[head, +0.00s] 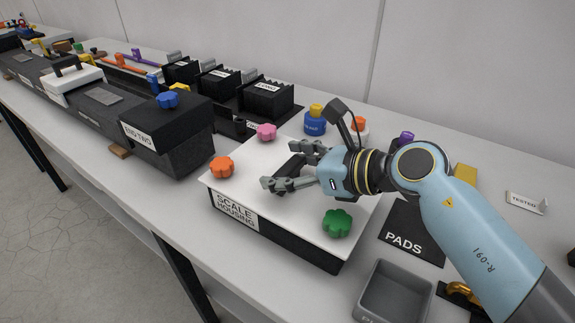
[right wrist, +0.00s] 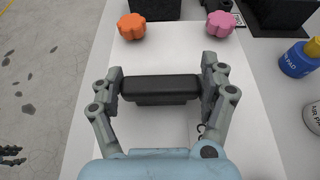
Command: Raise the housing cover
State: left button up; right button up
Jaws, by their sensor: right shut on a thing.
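The scale housing (head: 285,245) is a low dark box with a "SCALE HOUSING" label on its front, standing on the bench. Its white housing cover (head: 258,165) lies flat on top, with no clear gap under it. A black bar handle (right wrist: 160,88) stands in the middle of the cover. My right gripper (head: 288,166) is shut on this handle, one finger at each end. Orange (head: 221,167), pink (head: 267,132) and green (head: 337,223) knobs sit near the cover's corners. Part of my left gripper (right wrist: 12,155) shows dark at the right wrist view's left edge; its opening is unclear.
Left of the housing is a granite bed with a "BIG TWO" label (head: 140,135). Black ribbed blocks (head: 266,97) and a blue bottle (head: 315,122) stand behind. A "PADS" mat (head: 408,235) and a grey tray (head: 392,292) lie to the right.

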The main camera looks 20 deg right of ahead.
aim_at(297, 158)
jog(key=shift+c, duration=0.9)
jog(key=shift+w+d+r+m+y+p, duration=0.1)
jog(key=shift+r+m+y+p, duration=0.1)
jog(key=shift+r+p, duration=0.2)
jog(key=shift+w+d+r+m+y+p, duration=0.1)
jog(key=shift+r+m+p, duration=0.1)
jog(key=shift+r+p, duration=0.2)
jog(key=d+r+m+p, duration=0.1)
jog(key=w+r+m+g+y+p, duration=0.1)
jog(key=r, duration=0.1)
jog(key=shift+w+d+r+p, duration=0.1)
jog(key=shift+w+d+p, duration=0.05)
jog(key=shift+d+p, duration=0.25)
jog(key=shift+w+d+r+m+g+y+b, duration=0.15)
jog(key=shift+w+d+r+m+y+b, duration=0.6)
jog(key=shift+w+d+m+b, duration=0.8)
jog(key=shift+w+d+r+m+g+y+b, duration=0.1)
jog(key=shift+w+d+r+m+y+b, duration=0.4)
jog(key=shift+w+d+m+y+b, duration=0.9)
jog(key=shift+w+d+r+m+g+y+b, duration=0.15)
jog(key=shift+w+d+r+m+y+b, duration=0.55)
jog(key=shift+w+d+m, duration=1.05)
jog(key=shift+v, duration=0.85)
